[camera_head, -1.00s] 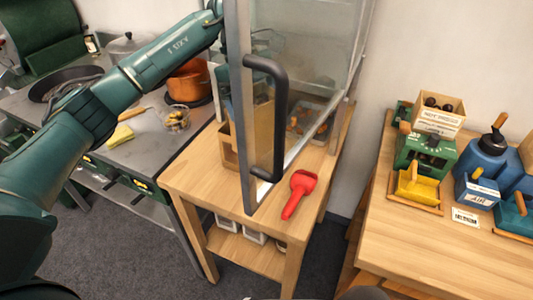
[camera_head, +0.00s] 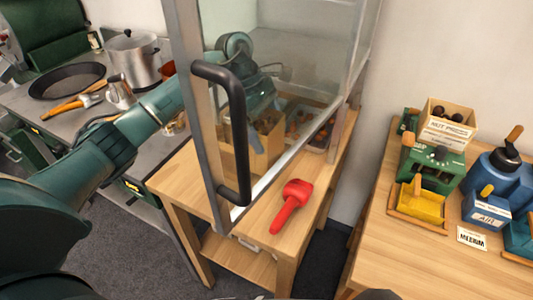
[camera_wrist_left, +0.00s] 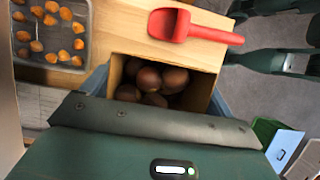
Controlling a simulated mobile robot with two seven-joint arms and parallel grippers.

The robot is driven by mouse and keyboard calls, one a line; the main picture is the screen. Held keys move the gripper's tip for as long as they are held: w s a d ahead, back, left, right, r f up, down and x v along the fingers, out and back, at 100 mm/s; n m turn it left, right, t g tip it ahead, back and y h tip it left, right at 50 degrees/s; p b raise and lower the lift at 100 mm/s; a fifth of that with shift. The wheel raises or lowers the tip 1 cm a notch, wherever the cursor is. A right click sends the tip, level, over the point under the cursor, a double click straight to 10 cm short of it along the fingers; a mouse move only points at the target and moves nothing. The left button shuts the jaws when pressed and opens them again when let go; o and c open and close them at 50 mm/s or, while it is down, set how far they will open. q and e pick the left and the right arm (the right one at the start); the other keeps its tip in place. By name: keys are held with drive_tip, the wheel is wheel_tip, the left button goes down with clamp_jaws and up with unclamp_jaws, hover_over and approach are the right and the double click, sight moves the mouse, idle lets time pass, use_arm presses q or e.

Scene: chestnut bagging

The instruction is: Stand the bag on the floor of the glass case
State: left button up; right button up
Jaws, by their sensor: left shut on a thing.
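The bag (camera_head: 258,162) is a brown, open-topped paper bag, seen through the glass of the case (camera_head: 290,50) in the head view. It looks upright. In the left wrist view, the bag (camera_wrist_left: 205,92) holds several dark brown chestnuts. My left gripper (camera_head: 262,120) reaches in behind the door frame and is shut on the bag, with a blue-grey finger on each side in the left wrist view. I cannot tell whether the bag's base touches the case floor. My right gripper is not in view.
The black door handle (camera_head: 238,130) and metal frame stand in front of my left arm. A tray of orange pieces (camera_wrist_left: 50,62) is beside the bag. A red scoop (camera_head: 291,206) lies on the wooden table (camera_head: 250,222). A pot (camera_head: 133,62) and pan (camera_head: 68,80) stand at left.

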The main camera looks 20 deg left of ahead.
use_arm(q)
drive_tip(key=shift+f+b, duration=1.55)
drive_tip(key=shift+f, duration=1.65)
drive_tip(key=o, duration=1.4)
drive_tip(key=shift+o, duration=0.2)
drive_tip(key=shift+r, duration=0.15)
